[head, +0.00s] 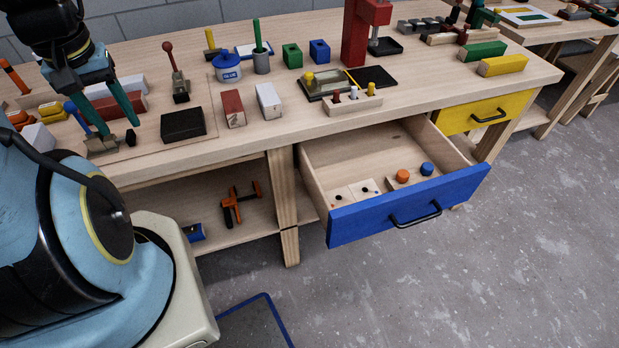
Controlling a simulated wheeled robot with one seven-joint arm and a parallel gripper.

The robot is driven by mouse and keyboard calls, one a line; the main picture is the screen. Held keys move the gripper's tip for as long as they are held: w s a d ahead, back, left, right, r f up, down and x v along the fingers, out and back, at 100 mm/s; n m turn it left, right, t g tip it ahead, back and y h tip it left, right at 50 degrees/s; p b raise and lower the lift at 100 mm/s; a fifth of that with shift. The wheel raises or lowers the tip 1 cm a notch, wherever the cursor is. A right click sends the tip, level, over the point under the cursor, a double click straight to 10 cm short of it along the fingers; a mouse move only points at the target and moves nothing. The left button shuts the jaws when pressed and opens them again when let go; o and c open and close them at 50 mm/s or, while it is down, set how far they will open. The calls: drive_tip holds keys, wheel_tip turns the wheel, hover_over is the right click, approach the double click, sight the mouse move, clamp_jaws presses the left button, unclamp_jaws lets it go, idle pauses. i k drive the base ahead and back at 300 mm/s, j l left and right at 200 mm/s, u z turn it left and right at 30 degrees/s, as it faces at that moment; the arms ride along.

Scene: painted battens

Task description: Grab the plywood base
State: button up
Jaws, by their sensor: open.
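A black block (183,124) and a red-handled toggle clamp (180,85) stand on the board, right of my gripper. My fingers hide part of the board and things behind them.
Red (232,108) and white (268,101) blocks stand right of the board. A blue-lidded jar (228,68) is behind them. The blue-fronted drawer (410,205) is open, holding small pieces. A red press (358,35) stands farther right. Blocks crowd the bench's left end.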

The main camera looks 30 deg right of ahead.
sight(354, 192)
drive_tip(key=k+l+u, duration=0.1)
drive_tip(key=l+u, duration=0.25)
drive_tip(key=k+l+u, duration=0.1)
drive_tip(key=l+u, duration=0.2)
drive_tip(key=k+l+u, duration=0.2)
drive_tip(key=u, duration=0.15)
drive_tip(key=k+l+u, duration=0.2)
drive_tip(key=l+u, duration=0.15)
drive_tip(key=k+l+u, duration=0.1)
drive_tip(key=k+l, duration=0.25)
drive_tip(key=k+l+u, duration=0.15)
drive_tip(key=k+l, duration=0.15)
drive_tip(key=k, duration=0.15)
drive_tip(key=k+l+u, duration=0.1)
drive_tip(key=k+l, duration=0.2)
drive_tip(key=k, duration=0.15)
drive_tip(key=k+l+u, duration=0.1)
drive_tip(key=k, duration=0.35)
drive_tip(key=k+l, duration=0.1)
drive_tip(key=k, duration=0.2)
